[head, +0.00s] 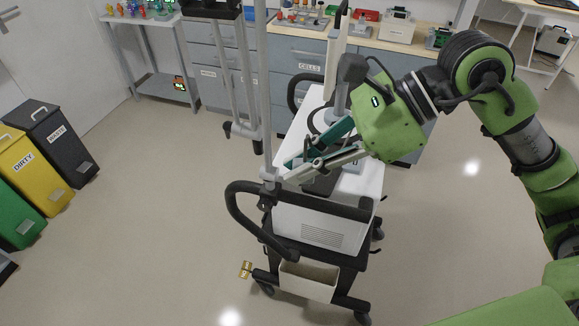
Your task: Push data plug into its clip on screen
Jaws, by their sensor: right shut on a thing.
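My right gripper (288,172) reaches in from the right, its fingers pointing left and slightly down over the ventilator cart's white top. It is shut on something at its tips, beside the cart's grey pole. I take this to be the data plug, but it is too small and covered to make out. A slim, pale upright panel (336,50), perhaps the screen seen edge-on, stands behind my wrist. I cannot make out the clip. My left gripper is not in view.
The wheeled ventilator cart (318,228) has a dark hoop handle (233,205) at its left and a white bin (307,282) low in front. A grey pole (264,80) rises beside it. Drawers (297,52) stand behind. Waste bins (52,140) are far left.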

